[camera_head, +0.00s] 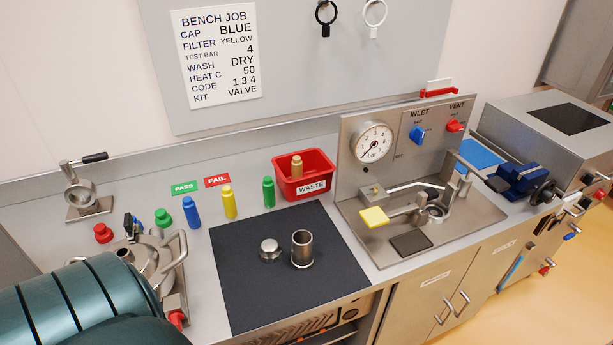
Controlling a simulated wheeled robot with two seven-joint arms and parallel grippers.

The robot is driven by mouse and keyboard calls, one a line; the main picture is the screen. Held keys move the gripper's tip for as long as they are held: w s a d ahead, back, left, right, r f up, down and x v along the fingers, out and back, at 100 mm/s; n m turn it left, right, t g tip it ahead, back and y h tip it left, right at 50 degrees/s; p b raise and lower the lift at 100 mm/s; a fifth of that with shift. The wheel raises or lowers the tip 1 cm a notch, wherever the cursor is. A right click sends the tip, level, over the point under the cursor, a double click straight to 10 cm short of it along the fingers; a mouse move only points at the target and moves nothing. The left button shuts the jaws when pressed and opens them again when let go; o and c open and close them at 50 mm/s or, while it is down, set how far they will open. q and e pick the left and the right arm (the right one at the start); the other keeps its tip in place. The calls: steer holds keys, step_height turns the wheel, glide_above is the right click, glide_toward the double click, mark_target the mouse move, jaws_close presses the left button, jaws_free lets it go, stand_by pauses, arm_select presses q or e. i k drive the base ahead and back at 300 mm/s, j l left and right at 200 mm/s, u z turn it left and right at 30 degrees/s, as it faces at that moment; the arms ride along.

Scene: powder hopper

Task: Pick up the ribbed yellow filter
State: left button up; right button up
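The yellow filter (229,203) stands upright on the grey bench, behind the black mat. It is a small cylinder with a narrower top; its ribs are too small to make out clearly. A similar blue piece (192,212) stands to its left and a green one (268,192) to its right, both apart from it. Nothing covers or touches the filter. Neither of my grippers can be made out in the view.
A black mat (243,300) holds a metal cap (269,250) and a metal cup (302,250). A red waste bin (318,172) stands right of the filter. Another green piece (163,218) and metal fittings (165,262) are to the left. A gauge panel (350,190) stands right.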

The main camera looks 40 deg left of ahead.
mark_target(227, 195)
steer(key=u, duration=1.65)
